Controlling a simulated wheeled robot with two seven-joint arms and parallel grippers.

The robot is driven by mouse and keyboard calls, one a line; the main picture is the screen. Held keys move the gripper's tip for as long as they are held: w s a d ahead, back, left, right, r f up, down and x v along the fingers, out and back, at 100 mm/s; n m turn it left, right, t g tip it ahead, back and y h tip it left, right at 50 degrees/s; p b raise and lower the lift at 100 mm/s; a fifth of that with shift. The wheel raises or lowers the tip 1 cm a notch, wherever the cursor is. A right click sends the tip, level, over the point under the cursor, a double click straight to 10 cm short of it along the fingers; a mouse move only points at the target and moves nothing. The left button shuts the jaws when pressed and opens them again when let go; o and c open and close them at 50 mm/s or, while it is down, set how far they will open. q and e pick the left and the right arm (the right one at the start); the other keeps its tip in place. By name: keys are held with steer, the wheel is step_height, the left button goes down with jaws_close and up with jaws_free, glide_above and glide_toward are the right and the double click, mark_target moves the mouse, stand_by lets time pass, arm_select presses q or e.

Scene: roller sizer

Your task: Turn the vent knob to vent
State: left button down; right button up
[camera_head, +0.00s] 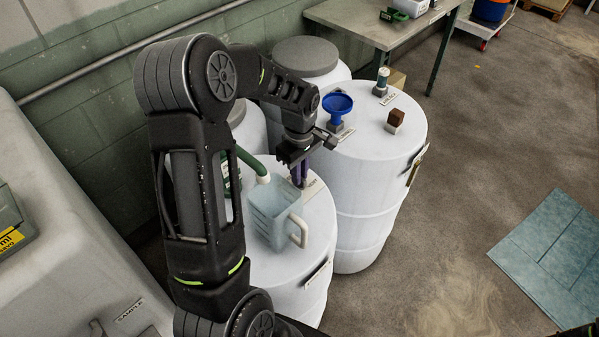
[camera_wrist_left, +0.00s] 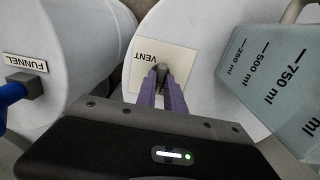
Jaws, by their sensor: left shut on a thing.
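The vent knob (camera_wrist_left: 161,70) is a small dark grip on a cream plate (camera_wrist_left: 188,62) marked VENT, on top of a white drum. My left gripper (camera_wrist_left: 161,92) has its purple fingers closed on the knob from both sides. In the head view my left gripper (camera_head: 299,176) reaches down onto the near white drum (camera_head: 309,250), and its wrist hides the knob. The knob's exact turn angle is hard to tell. My right gripper is not seen.
A clear measuring jug (camera_head: 268,222) stands right beside the gripper; it also shows in the wrist view (camera_wrist_left: 280,85). A green spout (camera_head: 252,163) reaches over it. A blue funnel (camera_head: 337,103) and brown block (camera_head: 396,117) sit on the neighbouring drum (camera_head: 375,185).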

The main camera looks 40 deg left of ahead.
arm_select(q)
steer(key=shift+m, duration=0.4)
steer(key=m+b, duration=0.1)
steer(key=m, duration=0.1)
steer(key=shift+f+m+b, duration=0.1)
steer(key=shift+m+b, duration=0.2)
steer(key=shift+b, duration=0.05)
steer(key=m+b, duration=0.1)
steer(key=m, duration=0.4)
steer(key=shift+b, duration=0.3)
steer(key=m+b, duration=0.1)
steer(key=m, duration=0.3)
steer(key=shift+m, duration=0.4)
steer(key=m, duration=0.4)
steer(key=shift+m+b, duration=0.3)
steer(key=shift+m, duration=0.1)
steer(key=c, duration=1.4)
jaws_free()
steer(key=shift+c, duration=0.2)
